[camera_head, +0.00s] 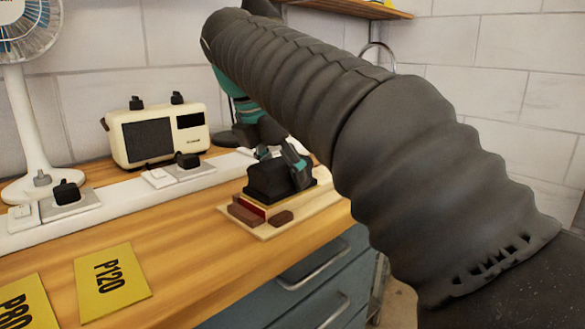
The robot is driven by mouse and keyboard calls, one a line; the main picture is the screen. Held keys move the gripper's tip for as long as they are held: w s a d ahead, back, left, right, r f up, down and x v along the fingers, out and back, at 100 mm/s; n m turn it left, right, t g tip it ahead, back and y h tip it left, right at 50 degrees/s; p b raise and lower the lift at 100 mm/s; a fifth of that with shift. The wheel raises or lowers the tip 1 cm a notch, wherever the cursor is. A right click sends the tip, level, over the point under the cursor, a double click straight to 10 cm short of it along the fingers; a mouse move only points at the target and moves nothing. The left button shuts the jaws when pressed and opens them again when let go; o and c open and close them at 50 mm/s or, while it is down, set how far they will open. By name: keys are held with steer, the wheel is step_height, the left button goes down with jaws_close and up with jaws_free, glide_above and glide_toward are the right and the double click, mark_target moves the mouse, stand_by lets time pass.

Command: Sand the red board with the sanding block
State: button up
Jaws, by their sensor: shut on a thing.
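My gripper (283,163) points down at the bench and is shut on a black block, which I take as the sanding block (268,182). The block sits over the red board (252,204), on it or just above it; I cannot tell if they touch. Only a narrow strip of red shows at the block's front left; the rest is hidden under the block. The board lies on a pale wooden base (312,208) near the bench's front edge, with brown pieces (243,214) along its front. My sleeved arm hides the area behind and to the right.
The wooden bench (190,235) has free room left of the base. Yellow sheets marked P120 (111,281) and P80 (22,305) lie at the front left. A white power strip (120,198) with plugs, a cream radio (158,131) and a fan (30,120) stand behind. Grey drawers (305,285) are below.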

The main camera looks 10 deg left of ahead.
mark_target(323, 174)
steer(key=shift+s+a+r, duration=0.15)
steer(key=shift+s+a, duration=0.2)
steer(key=shift+s, duration=0.15)
steer(key=shift+w+d+f, duration=0.2)
steer(key=shift+w+d, duration=1)
steer(key=shift+w, duration=0.3)
steer(key=shift+w+d+f, duration=0.15)
steer(key=shift+w+d, duration=1.05)
steer(key=shift+w, duration=0.3)
steer(key=shift+w+d+r, duration=0.1)
steer(key=shift+w+d, duration=0.95)
steer(key=shift+w, duration=0.3)
steer(key=shift+w+d+r, duration=0.1)
steer(key=shift+w+d, duration=0.95)
steer(key=shift+w, duration=0.3)
steer(key=shift+s+a+f, duration=0.1)
steer(key=shift+s+a, duration=0.55)
steer(key=shift+s, duration=0.2)
steer(key=shift+s+a+f, duration=0.1)
steer(key=shift+s+a, duration=0.55)
steer(key=shift+s, duration=0.15)
steer(key=shift+s+a+r, duration=0.1)
steer(key=shift+s+a, duration=1)
steer(key=shift+s, duration=0.3)
steer(key=shift+s+a+r, duration=0.1)
steer(key=shift+s+a, duration=0.95)
steer(key=shift+s, duration=0.3)
steer(key=shift+s+a+f, duration=0.2)
steer(key=shift+s+a, duration=0.75)
steer(key=shift+s, duration=0.3)
